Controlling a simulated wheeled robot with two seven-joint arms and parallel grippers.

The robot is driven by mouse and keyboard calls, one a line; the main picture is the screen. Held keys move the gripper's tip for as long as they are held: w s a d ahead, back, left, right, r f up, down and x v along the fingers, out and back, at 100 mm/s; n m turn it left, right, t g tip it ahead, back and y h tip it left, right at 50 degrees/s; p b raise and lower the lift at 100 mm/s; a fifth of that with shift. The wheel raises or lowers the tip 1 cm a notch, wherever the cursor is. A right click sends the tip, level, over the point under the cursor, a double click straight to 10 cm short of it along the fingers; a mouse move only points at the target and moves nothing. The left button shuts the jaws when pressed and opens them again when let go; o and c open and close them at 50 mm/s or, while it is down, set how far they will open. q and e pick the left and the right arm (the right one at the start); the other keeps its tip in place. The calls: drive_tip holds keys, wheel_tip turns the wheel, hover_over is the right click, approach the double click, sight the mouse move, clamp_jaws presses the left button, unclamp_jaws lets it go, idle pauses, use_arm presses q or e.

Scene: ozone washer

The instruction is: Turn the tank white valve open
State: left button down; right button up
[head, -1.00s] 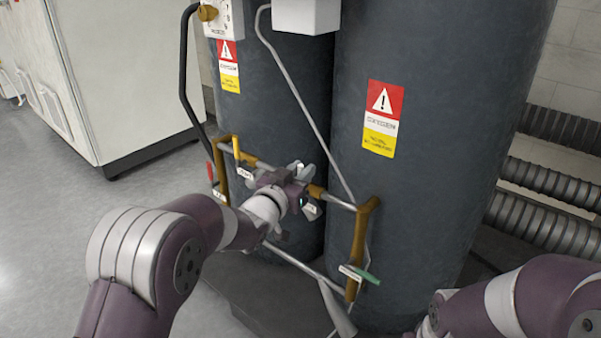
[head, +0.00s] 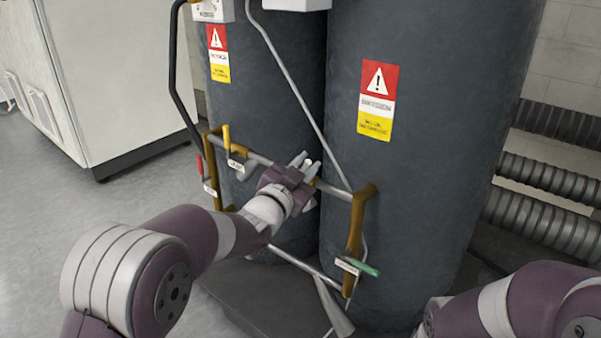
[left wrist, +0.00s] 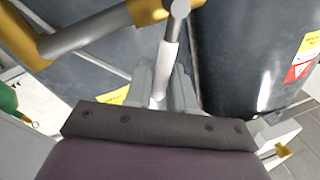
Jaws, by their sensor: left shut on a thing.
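The tank white valve shows as a white lever (left wrist: 167,70) on the pipe in the left wrist view. My left gripper (left wrist: 162,92) is shut on this lever, with one grey finger on each side. In the head view my left gripper (head: 305,165) is at the middle of the horizontal pipe, in front of the two dark tanks, its fingers pointing up and right. The gripper hides most of the valve there. Only my right forearm shows, at the lower right of the head view; its gripper is outside the picture.
The right tank (head: 430,190) stands close behind the pipework. A green valve handle (head: 357,266) is at the lower right of the pipe frame, and a red handle (head: 200,165) at its left. A white cabinet (head: 100,75) stands at the back left.

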use_arm(q)
drive_tip(key=shift+s+d+f+m+b, duration=0.2)
drive_tip(key=shift+d+f+m+b, duration=0.15)
drive_tip(key=shift+m+b, duration=0.35)
drive_tip(key=c, duration=1.1)
unclamp_jaws()
drive_tip(key=shift+s+a+r+p, duration=0.1)
drive_tip(key=shift+s+a+p, duration=0.05)
drive_tip(key=shift+s+p, duration=0.15)
drive_tip(key=p+v, duration=0.4)
drive_tip(key=v, duration=0.8)
drive_tip(key=shift+f, duration=0.3)
